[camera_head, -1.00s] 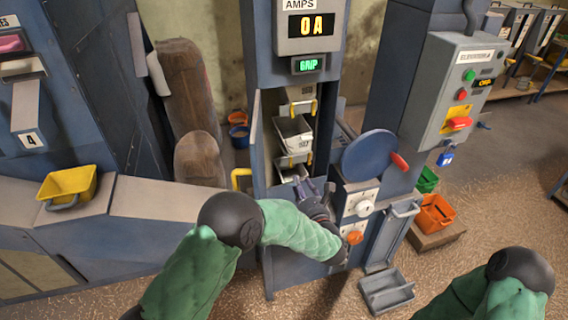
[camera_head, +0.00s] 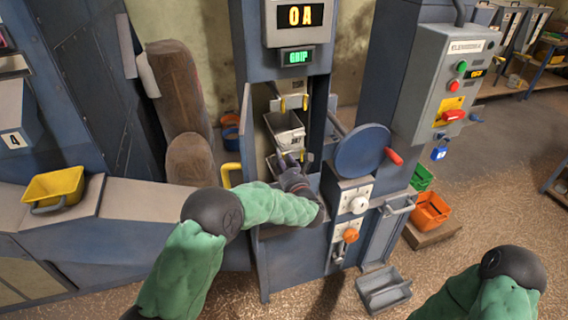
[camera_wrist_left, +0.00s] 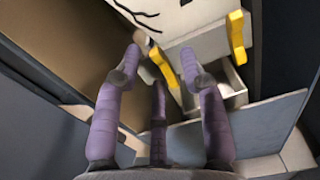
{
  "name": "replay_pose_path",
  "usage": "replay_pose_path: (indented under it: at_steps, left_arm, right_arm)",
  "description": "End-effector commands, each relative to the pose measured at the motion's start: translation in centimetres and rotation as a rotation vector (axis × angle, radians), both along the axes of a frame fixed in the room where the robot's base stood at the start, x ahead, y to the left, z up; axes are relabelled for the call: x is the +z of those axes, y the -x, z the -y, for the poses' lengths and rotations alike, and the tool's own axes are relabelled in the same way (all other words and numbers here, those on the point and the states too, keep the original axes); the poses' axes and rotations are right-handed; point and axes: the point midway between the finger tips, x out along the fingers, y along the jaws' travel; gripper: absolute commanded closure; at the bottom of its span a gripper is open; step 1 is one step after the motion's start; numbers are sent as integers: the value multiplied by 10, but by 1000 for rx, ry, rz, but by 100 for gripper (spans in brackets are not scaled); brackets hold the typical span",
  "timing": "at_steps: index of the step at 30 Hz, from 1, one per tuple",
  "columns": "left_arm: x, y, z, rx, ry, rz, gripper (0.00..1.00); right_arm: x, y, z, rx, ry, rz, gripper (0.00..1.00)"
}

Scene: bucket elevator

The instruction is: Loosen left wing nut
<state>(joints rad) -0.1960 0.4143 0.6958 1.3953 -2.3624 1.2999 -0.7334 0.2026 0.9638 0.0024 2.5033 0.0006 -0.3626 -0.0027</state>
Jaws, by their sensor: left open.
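Inside the elevator's open doorway, a white bucket (camera_head: 285,130) hangs below a pale plate with two yellow wing nuts, the left one (camera_head: 282,104) and the right one (camera_head: 305,101). My left gripper (camera_head: 291,160) reaches into the doorway at the lower bucket, with its purple fingers spread. In the left wrist view the open fingers (camera_wrist_left: 160,62) point at a yellow wing nut (camera_wrist_left: 168,64), seen partly between the tips. A second yellow wing nut (camera_wrist_left: 237,40) is to the right of the fingers. I cannot tell whether any finger touches a nut. My right gripper is not visible.
The doorway's blue frame (camera_head: 245,150) closely flanks the gripper on the left. A blue disc with a red handle (camera_head: 362,151) stands right of the opening. A grey tray (camera_head: 384,290) sits on the floor. A control box (camera_head: 455,85) is at right.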

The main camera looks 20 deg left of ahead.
Motion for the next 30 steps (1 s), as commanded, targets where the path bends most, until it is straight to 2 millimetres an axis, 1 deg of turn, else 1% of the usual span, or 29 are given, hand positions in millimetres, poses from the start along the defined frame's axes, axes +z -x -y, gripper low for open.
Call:
replay_pose_path:
  at_steps: [3, 5, 6, 7, 8, 19, 26, 30]
  left_arm:
    - [0, 0, 0, 0, 0, 0, 59]
    - [0, 0, 0, 0, 0, 0, 76]
    - [0, 0, 0, 0, 0, 0, 87]
    - [0, 0, 0, 0, 0, 0, 96]
    - [0, 0, 0, 0, 0, 0, 100]
    - [-1, 0, 0, 0, 21, 14, 100]
    - [-3, 1, 0, -1, 110, 76, 100]
    - [-3, 1, -1, 1, 202, 138, 100]
  right_arm:
    - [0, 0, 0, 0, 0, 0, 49]
    - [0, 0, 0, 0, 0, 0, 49]
    - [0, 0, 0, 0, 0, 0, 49]
    - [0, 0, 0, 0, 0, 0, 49]
    - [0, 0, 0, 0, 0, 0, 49]
    - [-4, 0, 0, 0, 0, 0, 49]
    - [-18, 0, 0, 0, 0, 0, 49]
    - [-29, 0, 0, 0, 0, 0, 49]
